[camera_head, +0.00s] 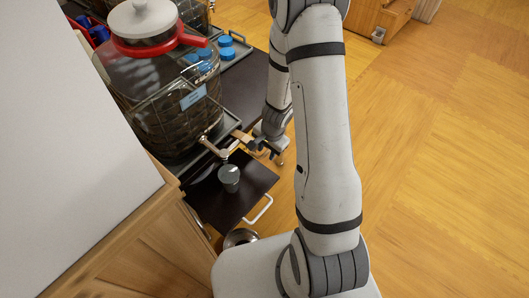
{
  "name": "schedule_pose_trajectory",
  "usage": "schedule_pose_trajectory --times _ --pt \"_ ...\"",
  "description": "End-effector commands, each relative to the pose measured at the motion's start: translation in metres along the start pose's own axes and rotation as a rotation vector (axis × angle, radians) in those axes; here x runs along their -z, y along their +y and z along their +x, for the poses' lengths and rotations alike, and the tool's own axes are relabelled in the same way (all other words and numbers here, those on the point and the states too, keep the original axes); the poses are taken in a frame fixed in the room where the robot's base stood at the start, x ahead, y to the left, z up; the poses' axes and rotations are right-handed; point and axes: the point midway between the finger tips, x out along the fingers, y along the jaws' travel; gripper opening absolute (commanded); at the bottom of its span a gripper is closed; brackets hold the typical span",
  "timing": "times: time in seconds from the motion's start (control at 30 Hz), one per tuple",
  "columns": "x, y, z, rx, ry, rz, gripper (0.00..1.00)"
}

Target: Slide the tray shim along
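A large glass jar (165,95) with a white lid (141,20) and a red ring stands in a wire frame on a dark tray (204,152). A metal tap (215,148) juts from its lower front. A small wooden piece (241,136), which looks like the tray shim, lies at the tray's right corner. My gripper (267,152) is low beside the wooden piece's right end, partly hidden by my arm. I cannot tell whether they touch, or whether the fingers are open.
A dark pull-out board (205,203) with a white handle (260,210) bears a grey cup (229,179) near the tap. A metal bowl (240,238) sits lower. Blue caps (226,53) lie on a tray behind.

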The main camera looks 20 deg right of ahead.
Motion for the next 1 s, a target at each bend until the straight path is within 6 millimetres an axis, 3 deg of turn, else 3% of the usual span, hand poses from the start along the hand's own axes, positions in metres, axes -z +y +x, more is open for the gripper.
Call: schedule_pose_trajectory --times 0.23,0.63,1.0 --pt "0.0002 -0.0002 -0.0001 0.0 0.0 0.0 0.33" --pt "0.0004 0.0003 -0.0003 0.0 0.0 0.001 0.01" --pt "0.0005 0.0012 0.0 -0.001 0.0 0.002 0.0"
